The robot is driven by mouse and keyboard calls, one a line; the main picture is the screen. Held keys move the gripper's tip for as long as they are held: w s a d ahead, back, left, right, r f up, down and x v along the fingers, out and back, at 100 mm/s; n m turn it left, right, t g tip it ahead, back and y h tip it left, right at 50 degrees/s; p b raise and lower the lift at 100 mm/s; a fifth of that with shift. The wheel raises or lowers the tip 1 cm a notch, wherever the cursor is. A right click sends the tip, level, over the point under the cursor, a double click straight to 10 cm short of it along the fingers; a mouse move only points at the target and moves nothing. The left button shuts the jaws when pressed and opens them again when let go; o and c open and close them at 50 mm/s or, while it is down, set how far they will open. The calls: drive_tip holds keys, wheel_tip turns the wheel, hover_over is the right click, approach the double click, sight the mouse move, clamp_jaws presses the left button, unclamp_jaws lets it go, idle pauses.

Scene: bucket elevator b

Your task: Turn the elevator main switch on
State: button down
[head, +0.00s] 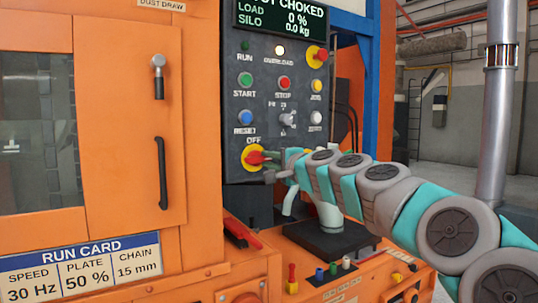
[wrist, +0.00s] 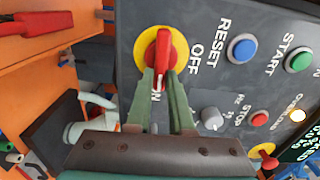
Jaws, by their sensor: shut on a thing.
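The main switch is a red rotary handle on a yellow disc (wrist: 141,52), low on the dark control panel; in the head view its red handle (head: 255,157) lies roughly sideways. OFF is printed above it there. In the wrist view, the picture is turned: OFF is right of the disc and ON, partly covered, is below. The handle (wrist: 163,48) is upright there, its pale-marked end towards ON. My gripper (wrist: 161,78) is shut on the handle, one finger either side; in the head view my gripper (head: 274,160) reaches it from the right.
Above the switch are the blue RESET (head: 245,116), green START (head: 245,81) and red STOP (head: 284,83) buttons, a grey selector (head: 287,119) and a lit OVERLOAD lamp (head: 280,50). The display (head: 283,20) shows LOAD 0 % and SILO 0.0 kg. An orange cabinet (head: 205,125) stands left.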

drive_tip(key=shift+m, duration=0.3)
drive_tip(key=c, duration=0.8)
unclamp_jaws()
drive_tip(key=shift+f, duration=0.1)
drive_tip(key=v, duration=0.8)
drive_tip(key=shift+b, duration=0.35)
drive_tip(key=shift+w, duration=0.15)
